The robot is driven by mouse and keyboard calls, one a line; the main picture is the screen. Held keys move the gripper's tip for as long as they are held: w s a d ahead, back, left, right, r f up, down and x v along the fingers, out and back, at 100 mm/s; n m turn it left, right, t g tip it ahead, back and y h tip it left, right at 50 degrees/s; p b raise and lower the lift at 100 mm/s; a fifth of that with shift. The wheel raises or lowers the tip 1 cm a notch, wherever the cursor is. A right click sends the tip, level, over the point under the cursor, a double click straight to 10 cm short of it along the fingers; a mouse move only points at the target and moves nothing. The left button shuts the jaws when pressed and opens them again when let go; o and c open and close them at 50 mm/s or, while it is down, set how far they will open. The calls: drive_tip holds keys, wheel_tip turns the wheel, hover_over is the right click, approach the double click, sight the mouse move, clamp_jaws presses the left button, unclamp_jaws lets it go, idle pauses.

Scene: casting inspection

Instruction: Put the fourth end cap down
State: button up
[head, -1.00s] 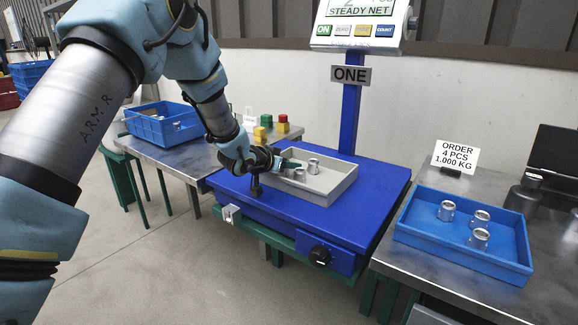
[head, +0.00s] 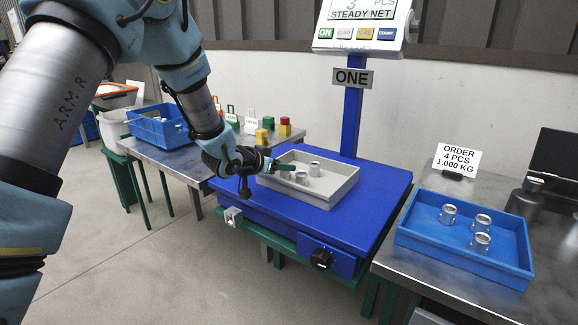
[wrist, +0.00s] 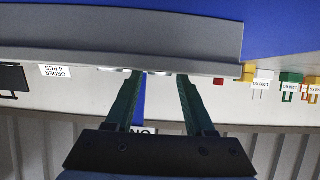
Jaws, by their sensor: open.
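Two silver end caps, one farther back (head: 314,168) and one nearer (head: 301,177), stand in the grey tray (head: 338,190) on the blue scale. My gripper (head: 284,173) is low over the tray's left side, its green fingers beside the nearer cap. In the wrist view my gripper (wrist: 160,73) has its fingers apart; bright rims show at the tray's edge near the tips. I cannot tell whether another cap is hidden by the fingers. The blue tray (head: 408,236) on the right holds three more end caps (head: 448,213).
The scale display (head: 361,11) reads 3 PCS, steady net. An order card (head: 456,160) says 4 pcs, 1.000 kg. A blue bin (head: 165,134) and coloured blocks (head: 285,125) sit on the left table.

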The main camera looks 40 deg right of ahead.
drive_tip(key=v, duration=0.7)
drive_tip(key=w+a+n+t+y, duration=0.1)
drive_tip(key=w+a+n+y, duration=0.2)
drive_tip(key=a, duration=0.7)
drive_tip(key=w+a+n+t+y, duration=0.1)
drive_tip(key=w+a+n+y, duration=0.15)
drive_tip(key=a, duration=0.65)
drive_tip(key=w+a+n+t+y, duration=0.1)
drive_tip(key=w+a+n+y, duration=0.15)
drive_tip(key=a, duration=0.75)
drive_tip(key=s+a+n+g+y, duration=0.2)
drive_tip(key=s+a, duration=0.4)
drive_tip(key=a, duration=0.3)
drive_tip(key=s+a+n+g+y, duration=0.2)
drive_tip(key=s+a, duration=0.4)
drive_tip(key=a, duration=0.3)
drive_tip(key=shift+s+a+f+n+g, duration=0.2)
drive_tip(key=shift+s+f+n+g, duration=0.2)
drive_tip(key=shift+n, duration=0.5)
drive_tip(key=shift+p, duration=0.3)
wheel_tip(320, 180, up, 26)
drive_tip(key=p, duration=2.5)
drive_tip(key=shift+p, duration=0.35)
